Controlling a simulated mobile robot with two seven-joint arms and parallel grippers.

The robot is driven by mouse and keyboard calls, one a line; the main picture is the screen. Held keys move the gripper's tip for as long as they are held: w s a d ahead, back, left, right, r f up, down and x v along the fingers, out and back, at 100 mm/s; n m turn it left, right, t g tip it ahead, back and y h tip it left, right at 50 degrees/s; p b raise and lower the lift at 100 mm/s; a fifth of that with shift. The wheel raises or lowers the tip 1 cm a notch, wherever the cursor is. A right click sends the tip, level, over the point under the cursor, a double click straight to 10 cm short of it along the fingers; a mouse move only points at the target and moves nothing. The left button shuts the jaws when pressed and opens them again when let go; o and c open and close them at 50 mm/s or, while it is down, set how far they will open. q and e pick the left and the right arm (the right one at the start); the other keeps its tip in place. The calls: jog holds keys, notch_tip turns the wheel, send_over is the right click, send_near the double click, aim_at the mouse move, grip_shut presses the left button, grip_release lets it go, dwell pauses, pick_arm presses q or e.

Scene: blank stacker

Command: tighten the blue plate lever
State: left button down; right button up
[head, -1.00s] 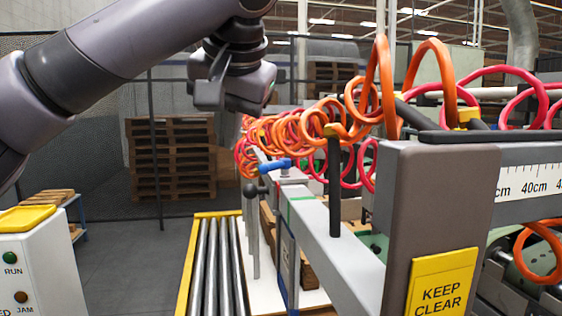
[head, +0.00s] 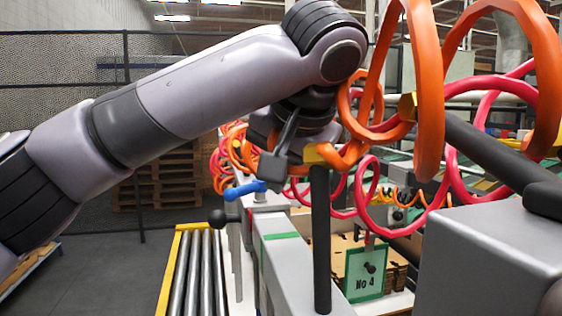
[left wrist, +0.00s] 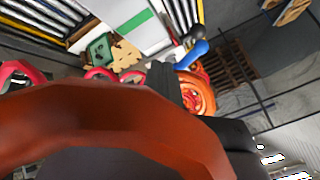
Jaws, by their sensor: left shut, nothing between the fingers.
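The blue plate lever (head: 245,190) sits on top of the grey rail at the middle of the head view. In the left wrist view the blue lever (left wrist: 193,53) shows just past the fingers, at upper right. My left gripper (head: 275,165) is shut and empty, above and slightly right of the lever, apart from it. In the left wrist view its dark fingers (left wrist: 162,80) are partly hidden by a large orange hose coil close to the camera. My right gripper is not in view.
Orange hose coils (head: 428,90) and pink hose coils (head: 372,205) hang right of my left gripper. A black post (head: 320,240) stands on the grey rail (head: 290,262). A black-knobbed lever (head: 218,217) is near the blue one. A roller conveyor (head: 196,275) lies left.

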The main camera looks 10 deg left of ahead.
aim_at(250, 189)
pick_arm(q)
jog(key=x, duration=0.5)
jog(key=shift+w+a+f+p, duration=0.15)
jog(key=shift+w+p, duration=0.05)
jog(key=shift+p, duration=0.15)
jog(key=a, duration=0.1)
jog(key=w+a, duration=0.1)
jog(key=a+p, duration=0.1)
jog(key=shift+w+r, duration=0.2)
jog(key=shift+r, duration=0.1)
jog(key=shift+w+a, duration=0.2)
jog(key=shift+a, duration=0.1)
jog(key=shift+a+f, duration=0.1)
